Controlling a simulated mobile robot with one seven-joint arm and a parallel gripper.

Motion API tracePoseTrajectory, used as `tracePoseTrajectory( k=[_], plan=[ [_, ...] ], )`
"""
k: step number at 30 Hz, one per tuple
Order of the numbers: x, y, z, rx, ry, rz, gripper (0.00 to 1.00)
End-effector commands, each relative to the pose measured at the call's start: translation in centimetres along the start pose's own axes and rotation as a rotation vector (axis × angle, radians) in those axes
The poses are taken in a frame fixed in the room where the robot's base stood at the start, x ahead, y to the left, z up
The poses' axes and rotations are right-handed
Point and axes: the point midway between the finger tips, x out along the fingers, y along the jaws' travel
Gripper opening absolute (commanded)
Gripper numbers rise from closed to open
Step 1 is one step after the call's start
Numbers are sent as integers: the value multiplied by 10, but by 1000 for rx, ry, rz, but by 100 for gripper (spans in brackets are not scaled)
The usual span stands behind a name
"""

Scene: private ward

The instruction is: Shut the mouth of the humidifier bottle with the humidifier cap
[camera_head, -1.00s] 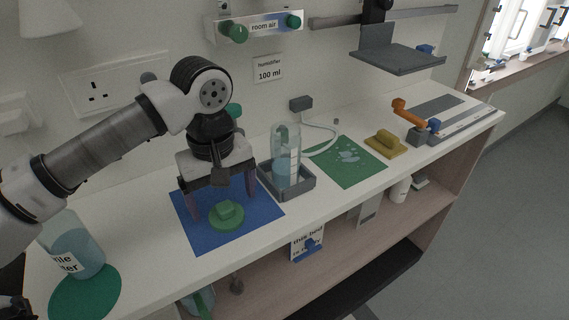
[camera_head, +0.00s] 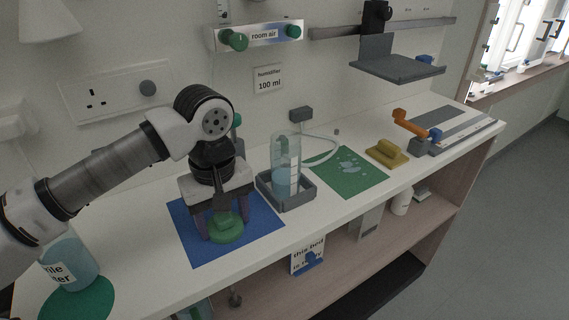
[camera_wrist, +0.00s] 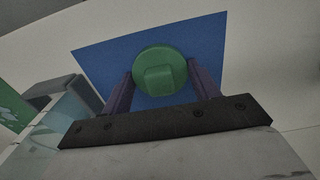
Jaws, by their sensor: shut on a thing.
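The green humidifier cap (camera_head: 226,230) is a round disc with a raised square grip, on the blue mat (camera_head: 188,238). My gripper (camera_head: 224,217) points down over the mat and is shut on the cap's raised grip. The wrist view shows the cap (camera_wrist: 160,70) between the two purple fingers of my gripper (camera_wrist: 160,84). The clear humidifier bottle (camera_head: 286,160) stands upright in a grey tray (camera_head: 298,200), to the right of my gripper. It holds bluish water, and no cap shows on its top.
A sterile water container (camera_head: 70,262) stands near a green disc (camera_head: 78,302) at the front left. A green mat (camera_head: 350,180), a yellow block (camera_head: 387,153) and an orange-handled device (camera_head: 410,124) lie to the right. A grey wall shelf (camera_head: 398,68) overhangs the back right.

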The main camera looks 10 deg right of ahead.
Motion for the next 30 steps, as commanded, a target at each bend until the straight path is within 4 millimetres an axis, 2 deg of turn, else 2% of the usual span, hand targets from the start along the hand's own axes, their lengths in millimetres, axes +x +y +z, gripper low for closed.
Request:
tracePoseTrajectory(
  k=[3,30],
  plan=[
    [0,0,0,0,0,0,33],
    [-16,0,0,0,0,0,32]
  ],
)
